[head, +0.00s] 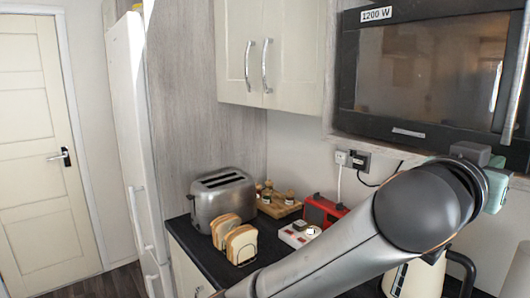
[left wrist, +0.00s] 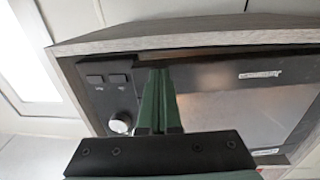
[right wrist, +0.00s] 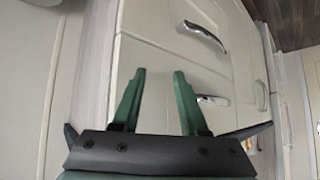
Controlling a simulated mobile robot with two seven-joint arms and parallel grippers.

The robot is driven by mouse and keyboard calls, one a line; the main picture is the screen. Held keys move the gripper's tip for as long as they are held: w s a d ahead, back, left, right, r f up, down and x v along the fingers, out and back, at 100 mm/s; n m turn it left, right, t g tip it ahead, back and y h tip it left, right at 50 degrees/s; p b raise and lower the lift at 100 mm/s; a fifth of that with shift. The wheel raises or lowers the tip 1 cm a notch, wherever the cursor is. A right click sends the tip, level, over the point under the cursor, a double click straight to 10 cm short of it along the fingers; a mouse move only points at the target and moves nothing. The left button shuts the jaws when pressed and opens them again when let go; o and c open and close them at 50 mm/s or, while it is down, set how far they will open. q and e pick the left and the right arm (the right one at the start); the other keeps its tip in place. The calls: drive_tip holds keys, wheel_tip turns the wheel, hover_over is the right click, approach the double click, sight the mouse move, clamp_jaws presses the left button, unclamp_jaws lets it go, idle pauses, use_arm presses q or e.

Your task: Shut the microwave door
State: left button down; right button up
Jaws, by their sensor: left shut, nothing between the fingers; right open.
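The microwave (head: 345,75) is set in a wall niche at the upper right of the head view. It has a dark frame, a glass door (head: 425,75) and a bright upright handle (head: 515,80). I cannot tell whether the door is fully shut or slightly ajar. My left gripper (head: 495,185) is at the microwave's lower right, partly hidden by my arm. In the left wrist view its green fingers (left wrist: 157,80) are shut and empty in front of the microwave, beside the buttons and knob (left wrist: 121,122). My right gripper (right wrist: 157,85) is open and empty, facing cabinet fronts.
A toaster (head: 220,197), bread slices in a rack (head: 241,243), a wooden tray (head: 278,208), a red device (head: 322,212) and a kettle (head: 415,280) stand on the counter below. Wall cabinets (head: 268,50) hang left of the microwave. Drawer handles (right wrist: 203,36) face my right gripper.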

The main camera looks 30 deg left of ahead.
sight(496, 153)
use_arm(q)
drive_tip(key=x, duration=0.3)
drive_tip(key=shift+w+d, duration=0.15)
drive_tip(key=shift+r, duration=0.2)
drive_tip(key=shift+r, duration=0.25)
idle(0.4)
